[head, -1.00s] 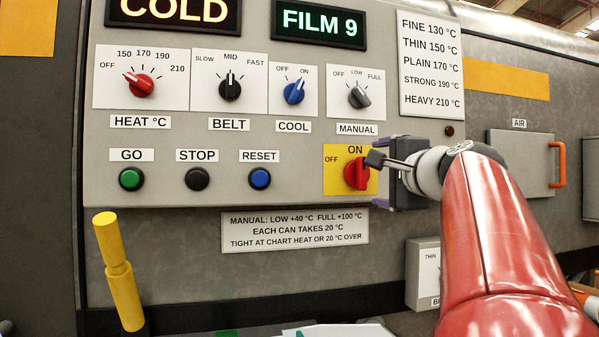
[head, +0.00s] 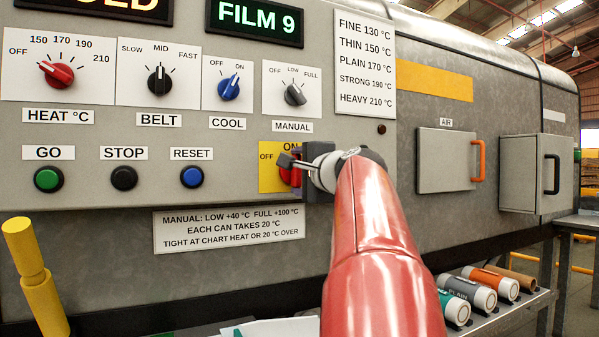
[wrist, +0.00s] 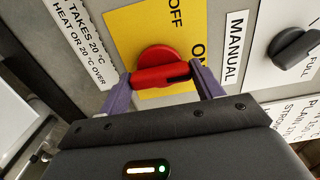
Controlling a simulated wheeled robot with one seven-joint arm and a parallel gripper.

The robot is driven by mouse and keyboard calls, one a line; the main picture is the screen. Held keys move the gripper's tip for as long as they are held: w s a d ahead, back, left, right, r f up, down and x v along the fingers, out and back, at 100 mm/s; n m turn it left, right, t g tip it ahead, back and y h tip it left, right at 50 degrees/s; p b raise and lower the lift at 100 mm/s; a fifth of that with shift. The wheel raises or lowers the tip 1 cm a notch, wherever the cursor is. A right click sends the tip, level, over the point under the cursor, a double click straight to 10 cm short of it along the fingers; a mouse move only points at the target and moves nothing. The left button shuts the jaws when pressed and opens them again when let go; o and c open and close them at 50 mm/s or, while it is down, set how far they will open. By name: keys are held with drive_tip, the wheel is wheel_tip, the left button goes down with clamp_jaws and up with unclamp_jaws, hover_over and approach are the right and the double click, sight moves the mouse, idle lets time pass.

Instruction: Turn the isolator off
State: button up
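The isolator is a red rotary knob (head: 296,176) on a yellow plate (head: 268,180) marked OFF and ON. In the wrist view the knob (wrist: 160,68) has its bar lying across the picture, its dark-marked end toward the ON label. My gripper (wrist: 162,72) has its two purple fingers against the two ends of the bar, so it looks shut on the knob. In the head view my arm and gripper cover the knob's right side and part of the ON label; the fingertips are mostly hidden.
The MANUAL knob (head: 295,95) sits above the isolator. RESET (head: 192,176), STOP and GO buttons lie to its left. A yellow lever (head: 36,280) stands at lower left. An AIR box (head: 447,160) is to the right. Several cans (head: 466,301) lie on a shelf at lower right.

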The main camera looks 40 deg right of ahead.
drive_tip(key=c, duration=0.3)
drive_tip(key=shift+c, duration=0.2)
drive_tip(key=shift+f, duration=0.1)
drive_tip(key=n+b, duration=0.2)
drive_tip(key=n, duration=0.1)
drive_tip(key=shift+f+n+b, duration=0.1)
drive_tip(key=shift+n+b, duration=0.2)
drive_tip(key=shift+b, duration=0.05)
drive_tip(key=n+b, duration=0.2)
drive_tip(key=n, duration=0.2)
drive_tip(key=shift+n, duration=0.3)
drive_tip(key=n+b, duration=0.2)
drive_tip(key=n, duration=0.3)
drive_tip(key=shift+n+b, duration=0.4)
drive_tip(key=shift+n, duration=1.9)
